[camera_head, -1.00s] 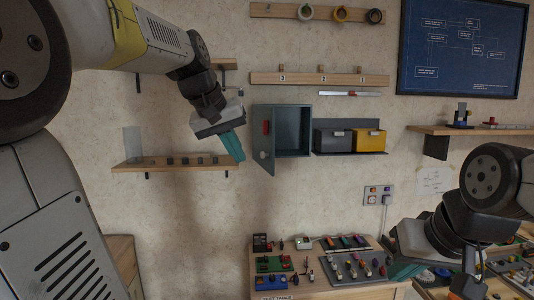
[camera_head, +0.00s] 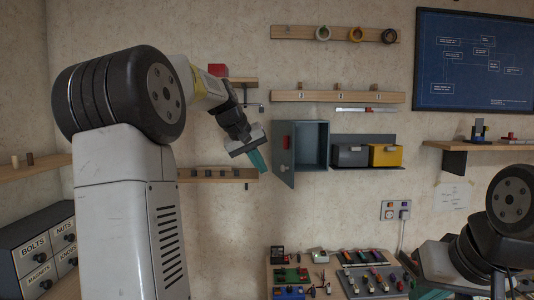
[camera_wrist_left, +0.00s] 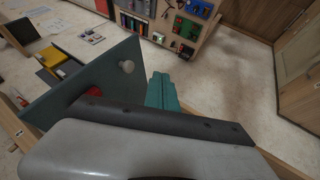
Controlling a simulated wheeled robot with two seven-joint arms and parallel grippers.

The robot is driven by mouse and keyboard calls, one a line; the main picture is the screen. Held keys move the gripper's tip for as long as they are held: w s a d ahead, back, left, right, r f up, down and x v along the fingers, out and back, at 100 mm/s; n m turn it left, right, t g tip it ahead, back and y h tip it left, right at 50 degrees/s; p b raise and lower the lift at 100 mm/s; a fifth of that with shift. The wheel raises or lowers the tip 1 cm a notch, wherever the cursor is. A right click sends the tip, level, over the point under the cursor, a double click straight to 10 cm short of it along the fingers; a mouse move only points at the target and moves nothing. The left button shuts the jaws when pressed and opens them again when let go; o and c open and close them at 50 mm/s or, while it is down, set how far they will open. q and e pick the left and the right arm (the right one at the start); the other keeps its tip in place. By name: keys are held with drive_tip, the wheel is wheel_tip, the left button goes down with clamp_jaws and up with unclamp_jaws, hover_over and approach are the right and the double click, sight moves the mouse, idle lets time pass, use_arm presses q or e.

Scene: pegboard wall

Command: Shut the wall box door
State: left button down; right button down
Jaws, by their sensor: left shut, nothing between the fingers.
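The grey wall box (camera_head: 313,146) hangs on the wall with its front open. Its door (camera_head: 284,168) is hinged on the box's left side and stands swung out, with a red patch on it. In the left wrist view the door (camera_wrist_left: 88,82) shows as a grey-green panel with a round knob (camera_wrist_left: 126,66). My left gripper (camera_head: 258,160) is shut and empty, just left of the door's free edge; its teal fingers (camera_wrist_left: 162,92) show beside the knob, apparently apart from the door. My right gripper (camera_head: 434,293) is at the lower right, partly cut off, its jaws unclear.
A dark bin (camera_head: 350,155) and a yellow bin (camera_head: 385,155) sit right of the box. A small wooden shelf (camera_head: 216,175) is behind and below my left gripper. A peg rail (camera_head: 338,97) runs above the box. A workbench with parts panels (camera_head: 330,275) stands below.

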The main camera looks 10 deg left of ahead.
sight(283, 161)
use_arm(q)
drive_tip(key=shift+w+d+r, duration=0.1)
drive_tip(key=shift+w+d, duration=0.15)
drive_tip(key=shift+d, duration=0.35)
drive_tip(key=shift+w+d, duration=0.3)
drive_tip(key=shift+d, duration=0.3)
drive_tip(key=shift+w+d+r, duration=0.1)
drive_tip(key=shift+w+d, duration=0.15)
drive_tip(key=shift+d, duration=0.35)
drive_tip(key=shift+d, duration=0.1)
